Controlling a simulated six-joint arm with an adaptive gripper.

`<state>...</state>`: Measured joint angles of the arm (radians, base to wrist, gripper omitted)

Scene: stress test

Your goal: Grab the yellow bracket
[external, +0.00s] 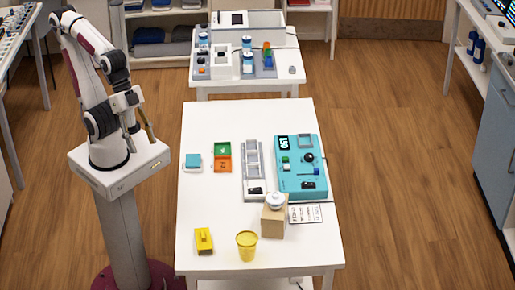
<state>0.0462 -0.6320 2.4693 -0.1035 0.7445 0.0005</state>
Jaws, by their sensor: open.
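The yellow bracket (204,240) lies near the front left corner of the white table (225,210). It looks like a flat yellow plate with a raised part on top. My gripper (149,132) is open and empty, beside my arm's base and left of the table. It is well apart from the bracket, which lies nearer the camera and to the right. The gripper's fingers are small in this view. Nothing hides the bracket.
A yellow cup (246,246) stands right of the bracket. A wooden block (273,222) carries a white lidded pot (276,201). The table's left middle is clear.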

